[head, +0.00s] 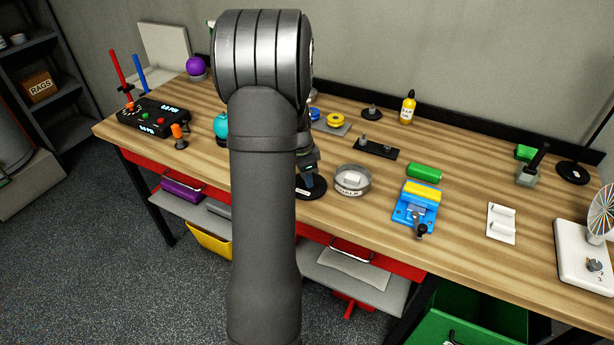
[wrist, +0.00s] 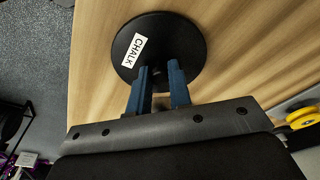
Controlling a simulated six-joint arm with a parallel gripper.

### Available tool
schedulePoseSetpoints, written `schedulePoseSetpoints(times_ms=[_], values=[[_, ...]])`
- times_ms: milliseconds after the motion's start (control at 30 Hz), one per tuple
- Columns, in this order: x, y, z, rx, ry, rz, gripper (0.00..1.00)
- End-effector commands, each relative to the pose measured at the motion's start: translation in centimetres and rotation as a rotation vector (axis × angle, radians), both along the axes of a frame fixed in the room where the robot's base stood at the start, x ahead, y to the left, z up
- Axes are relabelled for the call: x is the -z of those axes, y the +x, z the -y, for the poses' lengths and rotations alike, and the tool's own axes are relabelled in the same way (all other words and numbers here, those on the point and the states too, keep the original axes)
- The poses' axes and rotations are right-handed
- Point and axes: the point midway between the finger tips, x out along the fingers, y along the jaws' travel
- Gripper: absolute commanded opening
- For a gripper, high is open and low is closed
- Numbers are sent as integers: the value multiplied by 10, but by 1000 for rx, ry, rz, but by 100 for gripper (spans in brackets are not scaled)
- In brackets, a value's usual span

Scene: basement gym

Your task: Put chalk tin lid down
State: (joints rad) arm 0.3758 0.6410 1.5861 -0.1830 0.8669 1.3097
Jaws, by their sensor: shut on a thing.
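The chalk tin lid (wrist: 190,42) is a black disc with a white CHALK label in the wrist view. My gripper (wrist: 160,72) is shut on it near its middle; the fingers hide the part they grip. In the head view the lid (head: 312,193) shows partly behind my arm, under my gripper (head: 309,180), near the table's front edge. I cannot tell whether it touches the wood. The open chalk tin (head: 353,187), round and grey with a white block inside, stands just right of the lid.
Bare wood lies between the tin and the blue device.

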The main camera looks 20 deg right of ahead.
Motion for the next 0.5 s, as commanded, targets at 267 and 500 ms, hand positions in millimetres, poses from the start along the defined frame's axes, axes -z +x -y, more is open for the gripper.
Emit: schedulePoseSetpoints(times_ms=[267, 500], values=[[3, 0, 0, 0, 0, -1, 36], [3, 0, 0, 0, 0, 0, 40]])
